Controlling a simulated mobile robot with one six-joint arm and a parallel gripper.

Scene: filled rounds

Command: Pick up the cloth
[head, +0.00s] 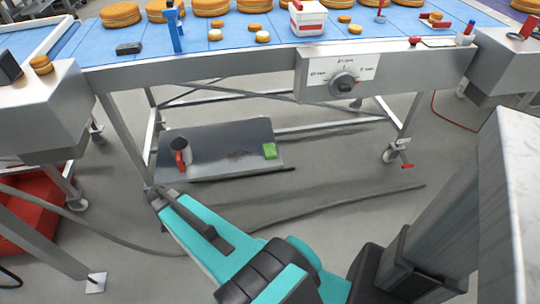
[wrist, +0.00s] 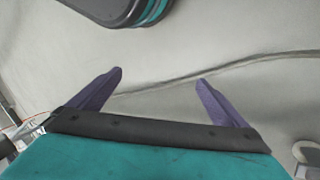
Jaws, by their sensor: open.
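My gripper (wrist: 159,77) is open in the wrist view. Its two purple fingers are spread apart, with nothing between them and grey floor beyond. In the head view, a small green item (head: 270,151) lies on the right side of the low grey shelf (head: 215,172) under the conveyor. It may be a folded cloth or a sponge; I cannot tell which. It does not show in the wrist view, and my gripper is apart from it. My teal arm reaches along the floor in front of the shelf, and its fingers cannot be made out there.
Above is a blue conveyor (head: 250,50) bearing round cakes and a red-and-white tub (head: 307,18). Metal legs frame the shelf. A cable (head: 340,205) crosses the open floor.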

